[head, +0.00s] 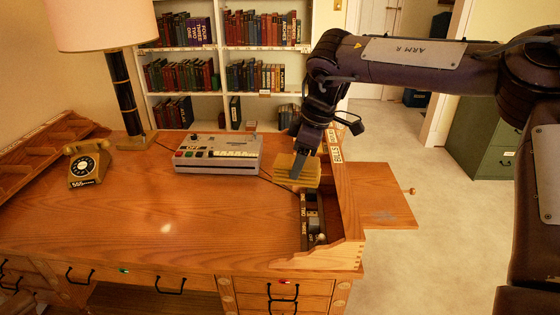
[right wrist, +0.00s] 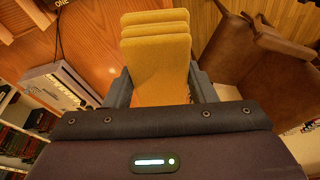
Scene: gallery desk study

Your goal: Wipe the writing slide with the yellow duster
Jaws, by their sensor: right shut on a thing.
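The yellow duster (head: 292,172) is a ribbed, folded yellow block. My right gripper (head: 303,163) is shut on it and holds it over the desk's right end, above the narrow compartments. In the right wrist view the duster (right wrist: 155,60) sits between the two fingers (right wrist: 160,90). The writing slide (head: 372,190) is a wooden board pulled out from the desk's right side, with a small knob at its far edge. A grey smudge (head: 386,217) shows on its top. The duster is left of the slide and apart from it. My left gripper is out of view.
A raised wooden ledge (head: 338,195) stands between the compartments and the slide. On the desk (head: 170,222) are a grey machine (head: 218,153), a telephone (head: 88,165) and a lamp (head: 127,95). The desk's middle is clear. A green cabinet (head: 485,150) stands beyond on the right.

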